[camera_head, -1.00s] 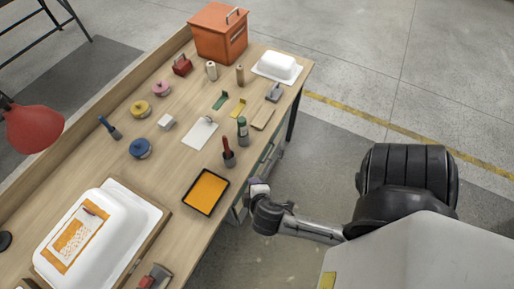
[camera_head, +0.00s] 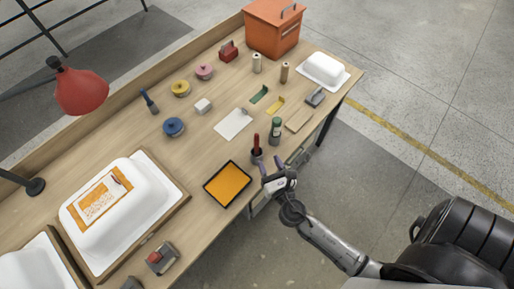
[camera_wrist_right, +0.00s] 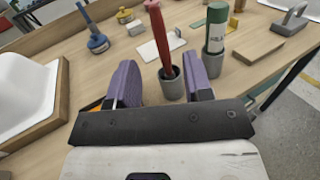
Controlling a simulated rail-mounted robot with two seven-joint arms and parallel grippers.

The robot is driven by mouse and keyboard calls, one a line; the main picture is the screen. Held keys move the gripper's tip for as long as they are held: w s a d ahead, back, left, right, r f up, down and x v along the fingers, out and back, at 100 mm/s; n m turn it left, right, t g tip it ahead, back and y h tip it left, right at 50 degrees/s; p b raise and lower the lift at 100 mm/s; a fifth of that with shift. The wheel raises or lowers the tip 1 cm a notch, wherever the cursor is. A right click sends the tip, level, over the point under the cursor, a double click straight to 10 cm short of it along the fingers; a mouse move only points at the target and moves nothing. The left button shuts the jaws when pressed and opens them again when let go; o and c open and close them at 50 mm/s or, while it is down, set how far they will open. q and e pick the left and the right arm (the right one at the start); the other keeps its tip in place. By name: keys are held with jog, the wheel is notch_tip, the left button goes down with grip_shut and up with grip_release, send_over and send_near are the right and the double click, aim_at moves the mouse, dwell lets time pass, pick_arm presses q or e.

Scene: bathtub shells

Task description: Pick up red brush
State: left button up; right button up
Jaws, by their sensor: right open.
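The red brush (camera_head: 256,141) stands upright, handle up, in a small grey cup (camera_head: 257,157) near the table's front edge. In the right wrist view its red handle (camera_wrist_right: 160,40) rises from the cup (camera_wrist_right: 172,87), with its lower end hidden inside. My right gripper (camera_head: 273,181) is open and empty at the table's front edge, close to the cup. In the right wrist view its purple fingers (camera_wrist_right: 162,72) frame the cup and lower handle; I cannot tell whether the cup is between them or just beyond. My left gripper is not in view.
A green bottle (camera_head: 275,128) stands in a grey holder just right of the brush. A black tray with orange contents (camera_head: 228,184) lies to its left. A white card (camera_head: 234,123) lies behind. A large white tub shell (camera_head: 118,205) sits farther left.

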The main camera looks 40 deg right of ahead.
aim_at(257, 137)
jog(key=x, duration=0.5)
jog(key=shift+w+p, duration=0.1)
jog(key=shift+p, duration=0.2)
jog(key=shift+r+p+x, duration=0.15)
jog(key=shift+p+x, duration=0.05)
jog(key=shift+x, duration=1.15)
jog(key=shift+r+p+x, duration=0.1)
jog(key=shift+p+x, duration=0.1)
jog(key=shift+x, duration=1.15)
jog(key=shift+a, duration=0.1)
grip_shut()
